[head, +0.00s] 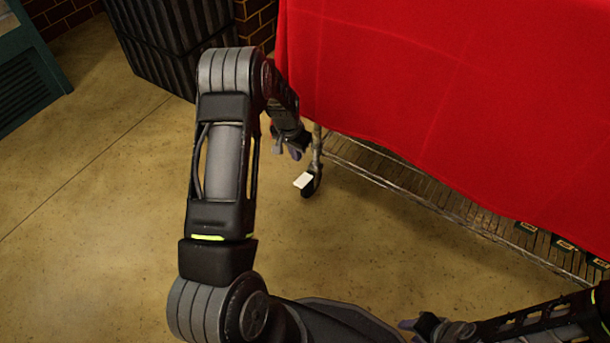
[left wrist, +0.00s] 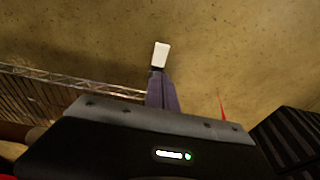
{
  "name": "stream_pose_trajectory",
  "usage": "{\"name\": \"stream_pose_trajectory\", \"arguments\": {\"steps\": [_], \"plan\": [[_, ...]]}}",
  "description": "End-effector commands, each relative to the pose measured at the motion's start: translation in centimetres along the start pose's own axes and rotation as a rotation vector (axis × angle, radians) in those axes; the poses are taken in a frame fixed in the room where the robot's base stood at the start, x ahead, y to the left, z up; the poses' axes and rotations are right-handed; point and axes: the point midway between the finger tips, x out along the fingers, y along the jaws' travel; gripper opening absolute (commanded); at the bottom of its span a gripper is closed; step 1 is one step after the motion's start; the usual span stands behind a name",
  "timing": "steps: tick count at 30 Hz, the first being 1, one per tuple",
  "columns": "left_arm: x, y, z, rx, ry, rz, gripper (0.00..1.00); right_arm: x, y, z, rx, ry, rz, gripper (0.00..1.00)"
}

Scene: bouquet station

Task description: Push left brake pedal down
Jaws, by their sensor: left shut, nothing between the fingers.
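The left brake pedal (head: 303,181) is a small white tab on a dark caster wheel (head: 314,187) under the near corner of the cart. My left gripper (head: 290,151) points down above the pedal, close to the caster's post. In the left wrist view the pedal (left wrist: 161,54) shows just past the tips of my shut fingers (left wrist: 161,85). I cannot tell whether they touch it. The fingers hide most of the caster there. My right gripper (head: 432,325) is low at the bottom right, away from the caster; its finger gap is unclear.
A red cloth (head: 440,90) drapes over the wire cart, whose lower shelf (head: 420,190) runs to the right. A black ribbed bin (head: 165,45) stands behind, and a teal cabinet (head: 25,75) at far left. The floor (head: 90,220) left of the caster is clear.

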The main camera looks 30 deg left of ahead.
Motion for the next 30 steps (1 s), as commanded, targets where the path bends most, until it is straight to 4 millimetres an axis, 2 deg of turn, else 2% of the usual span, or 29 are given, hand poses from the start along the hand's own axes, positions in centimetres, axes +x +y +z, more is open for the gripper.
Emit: {"name": "stream_pose_trajectory", "arguments": {"steps": [8, 14, 20, 30], "plan": [[0.1, 0.1, 0.0, 0.000, 0.001, 0.000, 0.00, 0.0, 0.0, 0.0, 0.000, 0.000, 0.000, 0.36], [1.4, 0.1, 0.1, 0.000, 0.000, 0.001, 0.00, 0.6, 0.2, -0.1, 0.000, 0.002, 0.000, 0.36], [4.4, 0.1, 0.1, -0.002, 0.000, 0.001, 0.00, 1.9, 0.6, -0.2, 0.001, 0.008, 0.000, 0.36], [11.2, 0.1, 0.3, -0.002, 0.000, 0.001, 0.00, 4.9, 1.5, -0.5, 0.003, 0.022, 0.000, 0.36]]}}
